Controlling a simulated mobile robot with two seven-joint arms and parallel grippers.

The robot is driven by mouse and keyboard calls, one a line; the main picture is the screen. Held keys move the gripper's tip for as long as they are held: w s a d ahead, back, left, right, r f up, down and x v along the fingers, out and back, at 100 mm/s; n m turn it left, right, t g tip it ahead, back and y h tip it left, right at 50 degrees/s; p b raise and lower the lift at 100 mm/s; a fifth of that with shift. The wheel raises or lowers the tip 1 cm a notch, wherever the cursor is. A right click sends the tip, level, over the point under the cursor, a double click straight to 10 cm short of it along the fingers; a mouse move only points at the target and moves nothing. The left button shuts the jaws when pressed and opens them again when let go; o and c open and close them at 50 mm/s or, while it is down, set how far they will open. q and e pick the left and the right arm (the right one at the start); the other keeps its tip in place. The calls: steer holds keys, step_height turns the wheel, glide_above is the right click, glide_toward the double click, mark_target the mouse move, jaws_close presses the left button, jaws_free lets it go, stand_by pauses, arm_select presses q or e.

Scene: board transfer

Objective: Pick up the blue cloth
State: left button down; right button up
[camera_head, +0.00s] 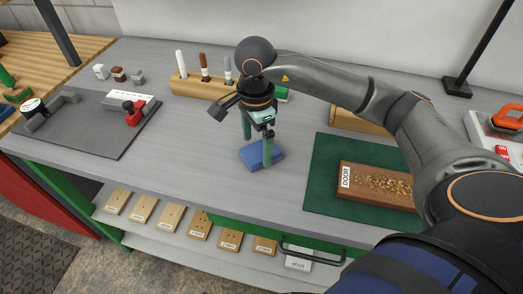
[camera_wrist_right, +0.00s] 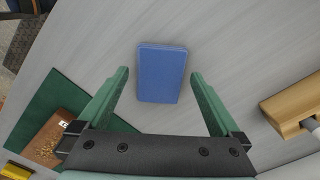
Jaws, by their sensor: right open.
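The blue cloth (camera_head: 258,155) is a small flat folded block lying on the grey bench top, near the middle of the head view. In the right wrist view the cloth (camera_wrist_right: 162,72) lies ahead of and between the two green fingers. My right gripper (camera_head: 256,146) is open and points down over the cloth; one finger partly covers it in the head view. In the right wrist view the gripper (camera_wrist_right: 160,78) has nothing between its fingers that it touches visibly. I cannot tell the exact height of the fingertips above the bench. My left gripper does not show.
A green mat (camera_head: 322,190) with a wooden board (camera_head: 372,184) covered in chips lies right of the cloth. A wooden holder (camera_head: 196,88) with several upright tools stands behind. A dark mat (camera_head: 75,130) with clamps lies left. Several wooden blocks (camera_head: 170,218) sit on the lower shelf.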

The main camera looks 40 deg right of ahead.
step_height(320, 180, down, 2)
steer(key=shift+f, duration=0.1)
steer(key=c, duration=1.3)
steer(key=shift+w+r+b, duration=0.1)
steer(key=shift+r+b, duration=0.25)
steer(key=shift+r, duration=1)
steer(key=s+a+r, duration=0.7)
steer(key=s+r, duration=0.3)
steer(key=s, duration=0.2)
steer(key=shift+a+r+p, duration=0.15)
steer(key=shift+r+p, duration=0.05)
steer(key=shift+p, duration=0.15)
steer(key=shift+s, duration=0.1)
